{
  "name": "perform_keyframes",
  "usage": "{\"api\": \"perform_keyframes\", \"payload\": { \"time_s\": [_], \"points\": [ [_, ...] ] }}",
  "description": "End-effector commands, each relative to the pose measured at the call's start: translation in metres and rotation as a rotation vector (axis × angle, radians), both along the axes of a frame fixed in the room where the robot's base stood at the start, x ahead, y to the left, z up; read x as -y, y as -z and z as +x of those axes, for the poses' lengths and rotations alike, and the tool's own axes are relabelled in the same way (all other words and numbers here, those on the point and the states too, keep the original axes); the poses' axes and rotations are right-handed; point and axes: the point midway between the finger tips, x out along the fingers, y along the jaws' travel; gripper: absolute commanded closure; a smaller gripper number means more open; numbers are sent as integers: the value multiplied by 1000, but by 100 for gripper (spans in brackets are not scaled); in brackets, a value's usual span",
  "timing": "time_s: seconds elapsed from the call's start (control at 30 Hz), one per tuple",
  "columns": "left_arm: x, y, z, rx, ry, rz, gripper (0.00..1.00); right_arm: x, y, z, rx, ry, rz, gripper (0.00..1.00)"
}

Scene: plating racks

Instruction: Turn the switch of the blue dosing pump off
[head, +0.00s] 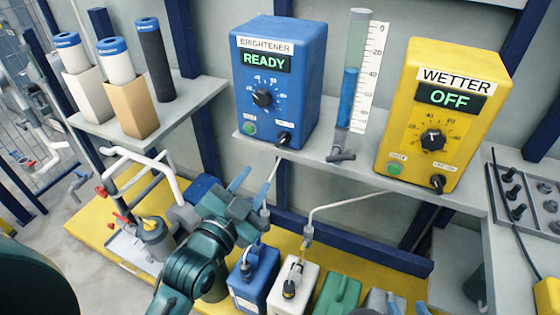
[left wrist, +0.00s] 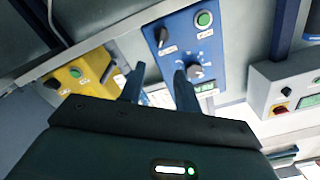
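The blue dosing pump (head: 308,90), labelled BRIGHTENER, stands on the shelf with its display (head: 264,61) lit READY. Its small black switch (head: 284,139) is at the lower right of the front face, right of a green button (head: 250,128). In the left wrist view the blue pump (left wrist: 178,50) appears inverted, with its switch (left wrist: 161,37) ahead of the fingers. My left gripper (head: 254,183) is open and empty, below the pump's front and apart from the switch. My right gripper (head: 408,307) shows only fingertips at the bottom edge, apparently apart.
A yellow WETTER pump (head: 455,60), display OFF, stands to the right, past a graduated tube (head: 350,100). Its switch (head: 438,183) is similar. Canisters (head: 254,284) with hoses stand below the shelf. Filter cartridges (head: 155,60) sit on the left shelf.

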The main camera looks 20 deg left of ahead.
Motion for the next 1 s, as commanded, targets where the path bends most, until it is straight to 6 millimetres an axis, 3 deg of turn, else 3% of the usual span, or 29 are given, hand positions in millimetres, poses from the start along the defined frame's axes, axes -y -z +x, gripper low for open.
{"api": "perform_keyframes", "payload": {
  "time_s": [0.17, 0.7, 1.0],
  "points": [
    [1, -3, 15, 12, -3, 6, 67, 0, -1, 0, 5, 1, 1, 64],
    [15, -2, 114, 8, -1, 4, 67, 3, -2, -2, 26, 5, -2, 64],
    [18, -2, 130, 6, -2, 5, 67, 4, -3, -2, 34, 7, -3, 64]
  ]
}}
